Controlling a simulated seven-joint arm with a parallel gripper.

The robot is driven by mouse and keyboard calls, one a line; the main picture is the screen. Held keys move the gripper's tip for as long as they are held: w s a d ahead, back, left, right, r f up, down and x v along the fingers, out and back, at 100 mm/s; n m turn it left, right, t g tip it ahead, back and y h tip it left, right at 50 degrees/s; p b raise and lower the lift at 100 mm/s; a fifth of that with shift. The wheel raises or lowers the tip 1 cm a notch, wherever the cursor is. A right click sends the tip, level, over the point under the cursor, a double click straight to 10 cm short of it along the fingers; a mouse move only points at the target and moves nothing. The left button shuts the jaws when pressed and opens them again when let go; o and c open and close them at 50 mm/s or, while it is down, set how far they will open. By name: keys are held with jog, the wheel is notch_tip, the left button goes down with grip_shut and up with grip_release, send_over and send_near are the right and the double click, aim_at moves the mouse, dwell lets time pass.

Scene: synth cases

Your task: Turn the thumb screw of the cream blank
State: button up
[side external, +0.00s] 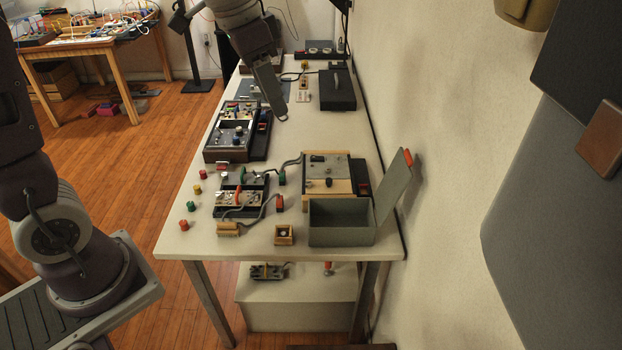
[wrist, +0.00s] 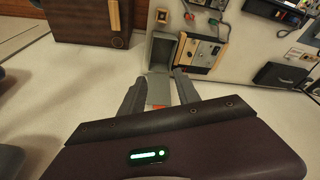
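I cannot surely tell which piece is the cream blank, and no thumb screw can be made out at this size. A small pale block with a round, light centre (side external: 284,235) stands near the table's front edge in the side external view.
The grey box (side external: 340,235) is open, its lid (side external: 395,188) standing toward the wall with an orange tab. Cabled modules (side external: 240,196) and coloured knobs (side external: 190,206) crowd the left front. A black case (side external: 337,90) sits farther back. Bare tabletop (side external: 290,130) lies mid-table.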

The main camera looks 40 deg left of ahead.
jog(key=w+a+f+m+g, duration=0.1)
jog(key=w+a+f, duration=0.2)
jog(key=w+f, duration=0.3)
jog(key=m+g+y, duration=0.1)
jog(key=m+g, duration=0.1)
jog(key=m, duration=0.4)
send_over(309, 182)
notch_tip(309, 182, down, 20)
jog(key=shift+a+f, duration=0.1)
jog(key=shift+f, duration=0.15)
jog(key=shift+m, duration=0.3)
notch_tip(309, 182, down, 7)
jog(key=shift+f, duration=0.15)
grip_shut()
